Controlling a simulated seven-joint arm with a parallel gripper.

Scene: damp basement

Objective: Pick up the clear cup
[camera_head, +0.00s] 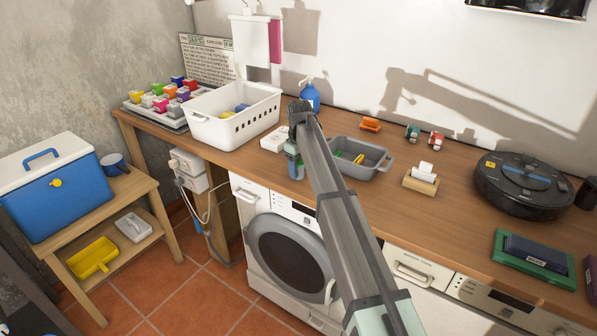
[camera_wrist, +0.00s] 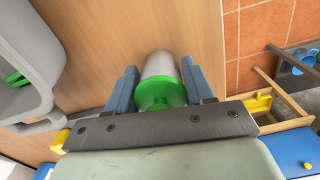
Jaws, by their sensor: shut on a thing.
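The clear cup (camera_wrist: 161,70) is pale and whitish, with a green end facing the wrist camera. It sits between the two blue fingers of my gripper (camera_wrist: 162,88), which are shut on it, one on each side. Beyond the cup the wrist view shows the wooden counter (camera_wrist: 115,30); whether the cup touches it I cannot tell. In the head view my gripper (camera_head: 294,165) is at the counter's front edge, left of the grey bin, and my arm hides most of the cup.
A grey bin (camera_head: 371,170) with green and yellow things stands right of my arm. A white basket (camera_head: 215,128) and a white box (camera_head: 273,140) are at left. A blue bottle (camera_head: 310,97) stands behind. Washing machine (camera_head: 290,255) is below.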

